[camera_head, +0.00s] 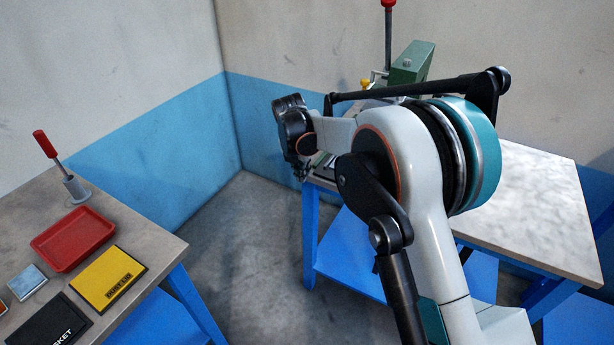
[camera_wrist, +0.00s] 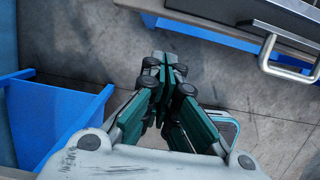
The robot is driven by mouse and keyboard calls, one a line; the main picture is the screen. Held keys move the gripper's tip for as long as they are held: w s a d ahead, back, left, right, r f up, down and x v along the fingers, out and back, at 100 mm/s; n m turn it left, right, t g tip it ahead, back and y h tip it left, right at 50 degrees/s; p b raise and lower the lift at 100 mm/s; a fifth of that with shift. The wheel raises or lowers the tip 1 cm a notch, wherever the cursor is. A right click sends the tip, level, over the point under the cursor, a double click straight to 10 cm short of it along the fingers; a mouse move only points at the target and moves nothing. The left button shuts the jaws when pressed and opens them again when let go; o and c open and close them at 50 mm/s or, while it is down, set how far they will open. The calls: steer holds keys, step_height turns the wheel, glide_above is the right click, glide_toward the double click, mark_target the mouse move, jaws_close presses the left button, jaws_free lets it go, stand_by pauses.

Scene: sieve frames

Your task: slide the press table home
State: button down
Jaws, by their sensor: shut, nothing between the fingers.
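A green press (camera_head: 408,66) with a red-knobbed lever stands on the far workbench, partly hidden behind my arm. A small part of a metal piece (camera_head: 321,166) shows at the bench's left edge, below my wrist; whether it is the press table I cannot tell. In the wrist view my gripper (camera_wrist: 166,62) is shut and empty, over the floor. A dark grey slab or front (camera_wrist: 285,18) with a bright metal handle (camera_wrist: 266,55) is at the upper right, apart from my fingers in the picture.
The far workbench has a pale top (camera_head: 530,210) and blue legs, its right part bare. A left bench (camera_head: 135,243) holds a red tray (camera_head: 73,238), a yellow plate (camera_head: 108,278), a black plate (camera_head: 50,322) and a red-handled lever (camera_head: 58,160). Floor shows between the benches.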

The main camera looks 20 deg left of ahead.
mark_target(321, 174)
step_height(321, 174, up, 5)
steer(key=d+t, duration=0.2)
steer(key=b+x, duration=0.1)
steer(key=x, duration=0.2)
steer(key=w+b+x, duration=0.1)
steer(key=x, duration=0.3)
steer(key=b+x, duration=0.1)
steer(key=x, duration=0.3)
steer(key=shift+w+d+r, duration=0.3)
steer(key=shift+w+r, duration=0.05)
steer(key=shift+r, duration=0.05)
steer(key=shift+w+r, duration=0.15)
steer(key=shift+w, duration=0.35)
steer(key=shift+w+d, duration=0.2)
steer(key=shift+w, duration=2.25)
